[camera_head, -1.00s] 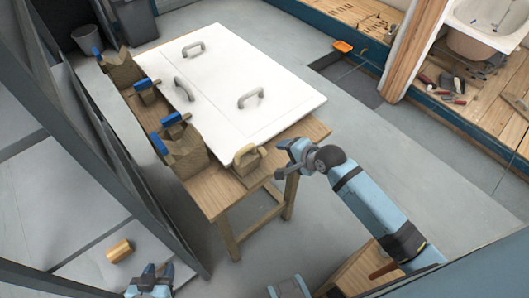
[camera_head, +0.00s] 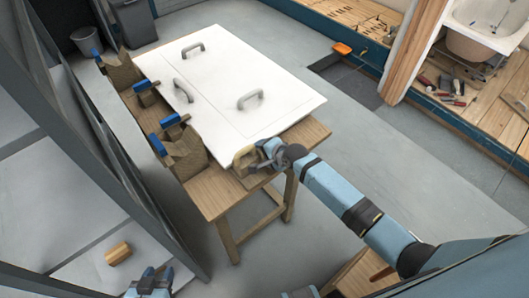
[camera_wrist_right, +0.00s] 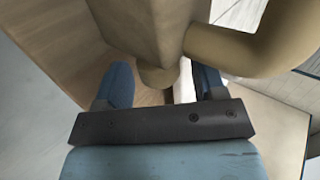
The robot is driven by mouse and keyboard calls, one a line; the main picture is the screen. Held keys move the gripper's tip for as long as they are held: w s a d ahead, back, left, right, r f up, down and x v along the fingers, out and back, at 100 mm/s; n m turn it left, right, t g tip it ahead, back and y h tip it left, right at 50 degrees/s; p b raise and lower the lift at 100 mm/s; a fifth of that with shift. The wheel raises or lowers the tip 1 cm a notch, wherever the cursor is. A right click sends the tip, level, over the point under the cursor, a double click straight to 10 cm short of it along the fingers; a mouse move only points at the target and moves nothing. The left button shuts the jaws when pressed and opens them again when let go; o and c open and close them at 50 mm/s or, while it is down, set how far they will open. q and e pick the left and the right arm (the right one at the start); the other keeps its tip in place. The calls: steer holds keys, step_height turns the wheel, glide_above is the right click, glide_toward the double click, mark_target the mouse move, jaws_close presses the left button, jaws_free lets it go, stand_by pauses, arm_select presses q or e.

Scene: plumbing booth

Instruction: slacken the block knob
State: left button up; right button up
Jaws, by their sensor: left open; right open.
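A tan block with a loop handle (camera_head: 243,158) sits at the near right corner of the wooden workbench. My right gripper (camera_head: 267,150) is at the block's right side, its fingers partly hidden there. In the right wrist view, the tan block (camera_wrist_right: 145,25) fills the top, with a curved handle (camera_wrist_right: 250,50) to the right. A short rounded tan stub (camera_wrist_right: 156,78), perhaps the knob, points down between the open fingers of the right gripper (camera_wrist_right: 160,88). I cannot tell whether the fingers touch it. My left gripper (camera_head: 150,282) is open and empty at the bottom left, far from the block.
A white panel with several grey handles (camera_head: 250,99) lies on the workbench (camera_head: 213,192). Wooden blocks with blue parts (camera_head: 183,150) line its left edge. A small wooden cylinder (camera_head: 118,253) lies at lower left. Grey floor (camera_head: 390,150) is clear right of the bench.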

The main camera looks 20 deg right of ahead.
steer(key=c, duration=0.9)
steer(key=shift+s+f+t+b, duration=0.1)
steer(key=shift+f+t+b, duration=0.25)
steer(key=shift+b, duration=0.1)
steer(key=t+y+b, duration=0.1)
steer(key=b, duration=0.2)
steer(key=t+b, duration=0.2)
steer(key=b, duration=0.1)
steer(key=shift+f+y, duration=0.3)
steer(key=shift+y, duration=0.1)
steer(key=shift+t+b, duration=0.35)
steer(key=shift+b, duration=0.3)
steer(key=shift+r+b, duration=0.1)
steer(key=shift+b, duration=0.25)
arm_select(q)
step_height(320, 180, down, 7)
steer(key=shift+w+d+n, duration=0.4)
steer(key=shift+d, duration=0.05)
arm_select(e)
steer(key=shift+r+t+y, duration=0.25)
steer(key=shift+t+y, duration=0.05)
steer(key=shift+t, duration=0.1)
arm_select(q)
steer(key=shift+r, duration=0.1)
